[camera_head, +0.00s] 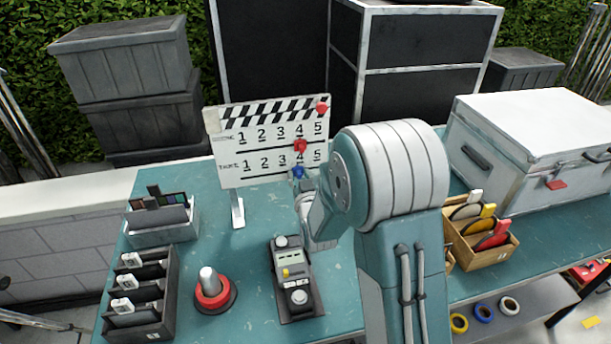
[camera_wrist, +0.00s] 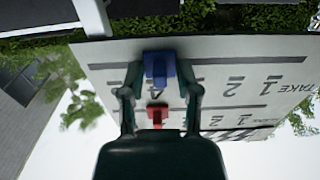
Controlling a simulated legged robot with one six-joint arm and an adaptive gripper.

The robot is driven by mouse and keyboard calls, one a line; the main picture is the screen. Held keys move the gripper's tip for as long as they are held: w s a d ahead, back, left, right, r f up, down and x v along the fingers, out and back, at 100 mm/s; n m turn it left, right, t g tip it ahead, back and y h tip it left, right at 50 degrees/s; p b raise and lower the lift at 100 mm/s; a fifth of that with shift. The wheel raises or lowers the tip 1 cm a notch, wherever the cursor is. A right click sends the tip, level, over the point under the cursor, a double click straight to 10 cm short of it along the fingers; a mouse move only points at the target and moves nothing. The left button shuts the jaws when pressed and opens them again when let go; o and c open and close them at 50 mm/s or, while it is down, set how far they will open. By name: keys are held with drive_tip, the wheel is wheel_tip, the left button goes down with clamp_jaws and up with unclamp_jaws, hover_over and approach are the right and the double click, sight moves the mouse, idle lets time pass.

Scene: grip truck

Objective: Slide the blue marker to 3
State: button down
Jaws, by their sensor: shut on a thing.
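The white clapperboard (camera_head: 232,172) stands upright on a stand on the teal table, with a SCENE row and a TAKE row of numbers 1 to 5. The blue marker (camera_head: 298,172) is on the TAKE row's line, just under the 4. In the wrist view, which shows the board upside down, my gripper (camera_wrist: 158,74) is shut on the blue marker (camera_wrist: 159,66), one finger on each side. The 4 shows beside it; a finger hides the 3. A red marker (camera_head: 300,146) sits on the SCENE row near 4. My arm hides part of the board's lower right.
A black device (camera_head: 296,279), a red-ringed cone (camera_head: 211,290) and a dark organiser (camera_head: 138,299) stand in front. A white case (camera_head: 540,135) and a wooden box (camera_head: 482,240) are at the right.

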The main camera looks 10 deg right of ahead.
sight(283, 173)
drive_tip(key=a, duration=0.4)
drive_tip(key=shift+a, duration=0.25)
drive_tip(key=shift+d, duration=0.35)
drive_tip(key=c, duration=0.7)
unclamp_jaws()
drive_tip(key=shift+d, duration=0.2)
drive_tip(key=shift+a, duration=0.2)
drive_tip(key=s, duration=0.7)
drive_tip(key=shift+s, duration=0.2)
